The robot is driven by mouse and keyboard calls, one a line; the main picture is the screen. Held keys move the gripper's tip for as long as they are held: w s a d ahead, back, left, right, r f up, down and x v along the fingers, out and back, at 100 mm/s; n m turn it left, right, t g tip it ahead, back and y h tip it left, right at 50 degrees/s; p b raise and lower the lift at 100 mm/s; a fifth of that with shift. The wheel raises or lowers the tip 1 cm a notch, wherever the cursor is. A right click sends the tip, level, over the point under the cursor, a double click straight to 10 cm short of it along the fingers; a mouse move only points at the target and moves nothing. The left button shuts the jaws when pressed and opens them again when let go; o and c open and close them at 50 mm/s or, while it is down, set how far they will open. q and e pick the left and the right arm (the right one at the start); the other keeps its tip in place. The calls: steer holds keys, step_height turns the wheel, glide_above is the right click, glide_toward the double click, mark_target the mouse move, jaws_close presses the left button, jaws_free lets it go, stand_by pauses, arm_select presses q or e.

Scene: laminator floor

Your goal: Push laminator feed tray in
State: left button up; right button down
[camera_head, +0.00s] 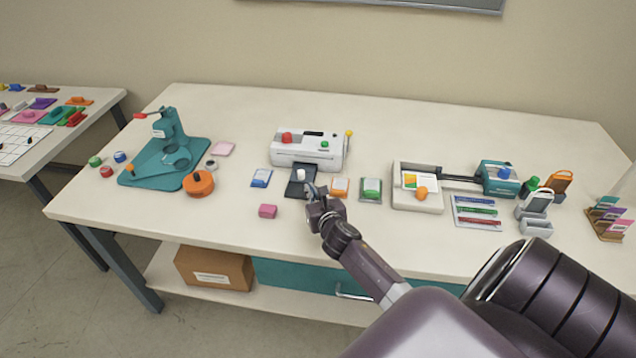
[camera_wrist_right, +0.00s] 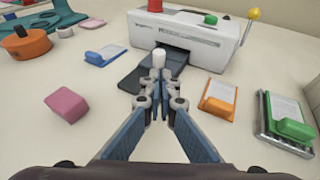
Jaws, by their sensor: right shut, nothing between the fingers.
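The white laminator (camera_head: 308,150) stands near the middle of the table, with a red knob, a green button and a yellow-tipped lever; it also shows at the top of the right wrist view (camera_wrist_right: 190,38). Its dark feed tray (camera_head: 300,184) sticks out from the front toward me. A white knob (camera_wrist_right: 158,57) stands on the tray (camera_wrist_right: 143,72). My right gripper (camera_head: 315,192) is shut and empty, its fingertips at the near side of the knob. I cannot tell if they touch it. The fingers hide part of the tray in the right wrist view. My left gripper is not in view.
A blue clip card (camera_head: 261,178) and pink block (camera_head: 268,211) lie left of the tray. Orange (camera_head: 340,188) and green (camera_head: 371,189) ones lie close on its right. A teal press (camera_head: 170,150) stands left; a white box (camera_head: 418,200) stands right.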

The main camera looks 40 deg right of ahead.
steer(key=shift+s+f, duration=0.1)
steer(key=shift+s, duration=0.25)
steer(key=v, duration=0.2)
steer(key=shift+s, duration=0.3)
steer(key=v, duration=0.3)
steer(key=shift+w+a+r, duration=0.15)
steer(key=shift+r, duration=0.1)
steer(key=shift+s+a+r, duration=0.15)
steer(key=shift+s, duration=0.4)
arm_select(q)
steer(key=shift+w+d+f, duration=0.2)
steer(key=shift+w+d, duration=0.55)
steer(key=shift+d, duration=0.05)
